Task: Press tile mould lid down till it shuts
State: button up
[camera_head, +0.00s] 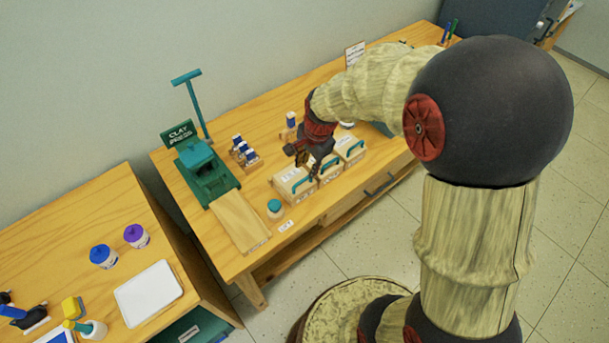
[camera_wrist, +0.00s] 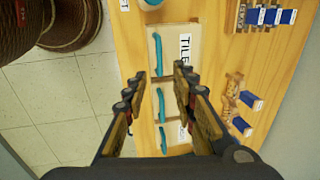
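The tile mould (camera_wrist: 181,29) is a pale wooden box in the wrist view, marked TILE, with a light lid and a teal handle (camera_wrist: 158,52). In the head view it is the leftmost (camera_head: 290,188) of three similar boxes in a row. I cannot tell whether its lid is fully shut. My gripper (camera_wrist: 160,76) is open and empty, its fingers apart, above the row. In the wrist view the tips lie near the lower end of the tile mould. In the head view my gripper (camera_head: 309,158) hangs over the row and partly hides the boxes.
Two more teal-handled boxes (camera_wrist: 172,98) (camera_head: 352,146) continue the row. A teal-lidded jar (camera_head: 275,208) stands beside the tile mould. A green clay press (camera_head: 207,173) and its board (camera_head: 239,220) are left, with blue-topped stamps (camera_head: 245,151) behind. The left table (camera_head: 92,208) is separate.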

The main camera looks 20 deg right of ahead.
aim_at(304, 179)
jog(key=f, duration=0.2)
jog(key=w+f+b, duration=0.1)
jog(key=f, duration=0.2)
jog(key=f+b, duration=0.1)
jog(key=f, duration=0.1)
jog(key=shift+w+a+f, duration=0.15)
jog(key=shift+a, duration=0.1)
jog(key=shift+c, duration=0.3)
grip_shut()
dwell(0.4)
